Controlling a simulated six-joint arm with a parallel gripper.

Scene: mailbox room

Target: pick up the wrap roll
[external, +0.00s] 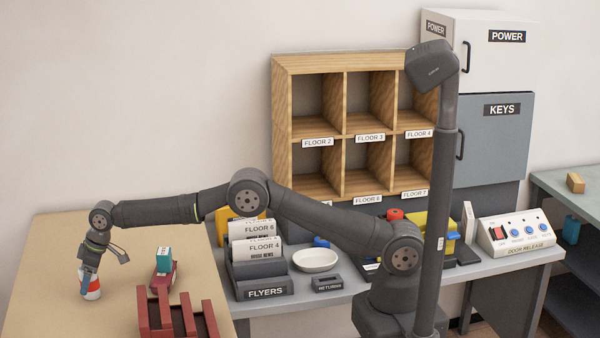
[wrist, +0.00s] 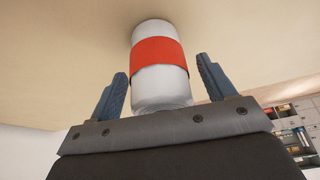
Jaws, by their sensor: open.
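The wrap roll looks like a white cylinder with a red band. In the external view the roll (external: 94,291) stands upright on the tan table at the far left. My gripper (external: 88,284) is down at it and partly hides it. In the wrist view the roll (wrist: 158,62) fills the space ahead of my gripper (wrist: 162,82). The two blue fingers are apart, one on each side of the roll's near end. Gaps show between the fingers and the roll, so they do not appear to press on it.
A red rack (external: 178,318) and a teal block (external: 163,260) on a small red stand (external: 163,281) are right of my gripper. The flyers holder (external: 262,281), a white bowl (external: 316,260) and the door release panel (external: 518,236) are on the grey counter. The table's left side is clear.

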